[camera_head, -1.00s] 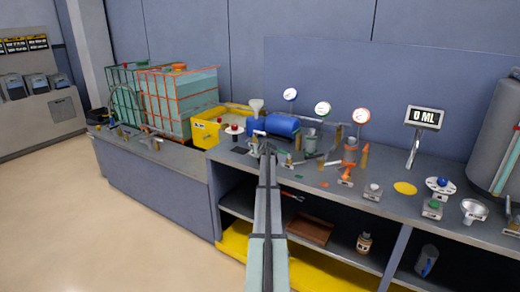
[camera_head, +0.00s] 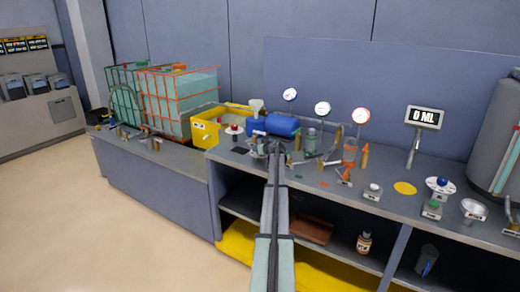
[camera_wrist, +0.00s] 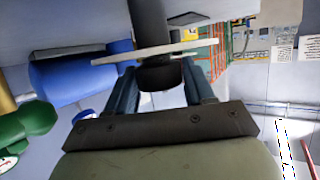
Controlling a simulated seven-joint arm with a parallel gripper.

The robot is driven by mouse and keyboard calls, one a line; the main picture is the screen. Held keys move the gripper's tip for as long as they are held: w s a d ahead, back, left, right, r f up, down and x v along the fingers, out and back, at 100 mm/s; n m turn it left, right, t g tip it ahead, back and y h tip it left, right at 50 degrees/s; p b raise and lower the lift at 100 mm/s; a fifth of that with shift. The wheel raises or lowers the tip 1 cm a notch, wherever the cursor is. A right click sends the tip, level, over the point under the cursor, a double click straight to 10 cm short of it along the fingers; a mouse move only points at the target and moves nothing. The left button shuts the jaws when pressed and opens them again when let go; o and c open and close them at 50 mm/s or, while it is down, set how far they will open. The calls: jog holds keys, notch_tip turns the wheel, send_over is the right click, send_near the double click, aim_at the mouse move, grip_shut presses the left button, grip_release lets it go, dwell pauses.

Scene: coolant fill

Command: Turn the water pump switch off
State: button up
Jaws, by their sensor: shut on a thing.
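My gripper (camera_wrist: 163,88) reaches up from the bottom of the wrist view, its two fingers on either side of a dark round knob (camera_wrist: 160,77). The fingers are shut on this knob. A pale flat plate (camera_wrist: 150,52) crosses just beyond it, with a dark post (camera_wrist: 152,22) behind. I see no label, so I cannot tell surely that this is the water pump switch. In the head view my gripper (camera_head: 262,146) is over the bench, just in front of a blue cylinder (camera_head: 283,125). The knob is hidden there.
A red knob on a white disc (camera_head: 235,130) and a yellow bin (camera_head: 208,132) are left of my gripper. A display (camera_head: 425,117) reads 0 ML.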

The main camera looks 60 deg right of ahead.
jog(key=o, duration=1)
jog(key=v, duration=1.3)
jog(key=shift+s+a+r, duration=0.2)
jog(key=shift+s, duration=0.1)
